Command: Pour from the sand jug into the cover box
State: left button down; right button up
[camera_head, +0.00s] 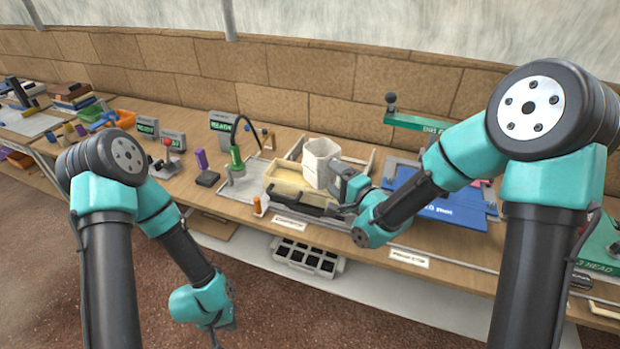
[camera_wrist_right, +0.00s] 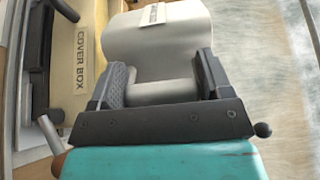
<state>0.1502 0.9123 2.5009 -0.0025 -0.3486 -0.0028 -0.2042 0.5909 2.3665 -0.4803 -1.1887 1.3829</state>
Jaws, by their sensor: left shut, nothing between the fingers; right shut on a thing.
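The sand jug (camera_head: 321,161) is a white, faceted container. It stands close to upright at the right end of the cover box in the head view; whether it touches the box I cannot tell. My right gripper (camera_head: 341,190) is shut on its handle, and the wrist view shows the grey handle (camera_wrist_right: 162,92) between the fingers and the jug body (camera_wrist_right: 160,40) beyond. The cover box (camera_head: 284,189) is a pale yellow open box, and its labelled wall shows in the wrist view (camera_wrist_right: 82,70). My left gripper (camera_head: 215,340) is low at the front, away from the bench, shut and empty.
A green lamp-like tool (camera_head: 236,155) stands left of the box. A blue board (camera_head: 440,205) lies to the right. A black bar (camera_head: 300,207) lies in front of the box.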

jog(key=shift+r, duration=1.15)
